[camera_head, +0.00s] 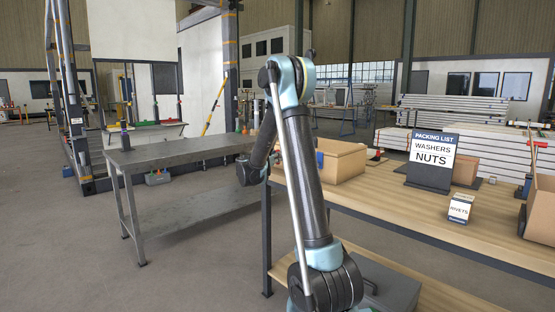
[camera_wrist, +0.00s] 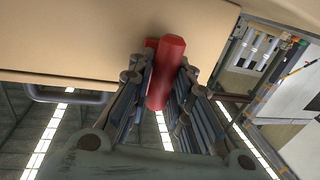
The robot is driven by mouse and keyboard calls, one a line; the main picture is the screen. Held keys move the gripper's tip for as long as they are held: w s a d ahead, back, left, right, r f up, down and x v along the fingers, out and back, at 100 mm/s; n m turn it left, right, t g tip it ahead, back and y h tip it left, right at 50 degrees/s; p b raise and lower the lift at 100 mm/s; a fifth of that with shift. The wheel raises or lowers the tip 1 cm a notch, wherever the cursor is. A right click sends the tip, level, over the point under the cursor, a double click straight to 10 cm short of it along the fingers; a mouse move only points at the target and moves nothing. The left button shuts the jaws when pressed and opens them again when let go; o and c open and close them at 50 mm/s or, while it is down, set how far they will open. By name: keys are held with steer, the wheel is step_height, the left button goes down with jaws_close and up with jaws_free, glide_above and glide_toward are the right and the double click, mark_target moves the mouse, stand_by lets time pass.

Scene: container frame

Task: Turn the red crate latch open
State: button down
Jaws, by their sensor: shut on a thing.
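The red latch (camera_wrist: 164,76) is a faceted red bar that stands out from the flat tan wall of the crate (camera_wrist: 70,35) in the wrist view. My gripper (camera_wrist: 166,68) has one finger on each side of the latch and is shut on it. In the head view, a tan open box (camera_head: 345,163), which looks like the crate, stands on the wooden bench behind my arm. The latch and my fingertips are hidden there by my arm.
The wooden bench (camera_head: 400,200) also holds a packing list sign (camera_head: 431,160) reading washers and nuts, a small rivets box (camera_head: 460,208) and another carton (camera_head: 541,210) at the right edge. A grey metal table (camera_head: 180,152) stands to the left, mostly clear.

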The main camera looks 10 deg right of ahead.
steer(key=shift+w+a, duration=0.1)
steer(key=shift+a, duration=0.05)
steer(key=n, duration=0.3)
steer(key=shift+w+a+n+g, duration=0.2)
steer(key=shift+n+g, duration=0.1)
steer(key=shift+n, duration=0.1)
steer(key=n, duration=0.2)
steer(key=n+g, duration=0.1)
steer(key=n, duration=0.1)
steer(key=shift+w+a+y, duration=0.15)
steer(key=shift+y, duration=0.15)
steer(key=n, duration=0.1)
steer(key=n+g, duration=0.1)
steer(key=n, duration=0.2)
steer(key=shift+w+f+n, duration=0.1)
steer(key=shift+f+n, duration=0.2)
steer(key=shift+f+n+g+h, duration=0.25)
steer(key=shift+n+g+h, duration=0.35)
steer(key=shift+n, duration=0.9)
steer(key=c, duration=1.5)
jaws_free()
steer(key=shift+f, duration=0.15)
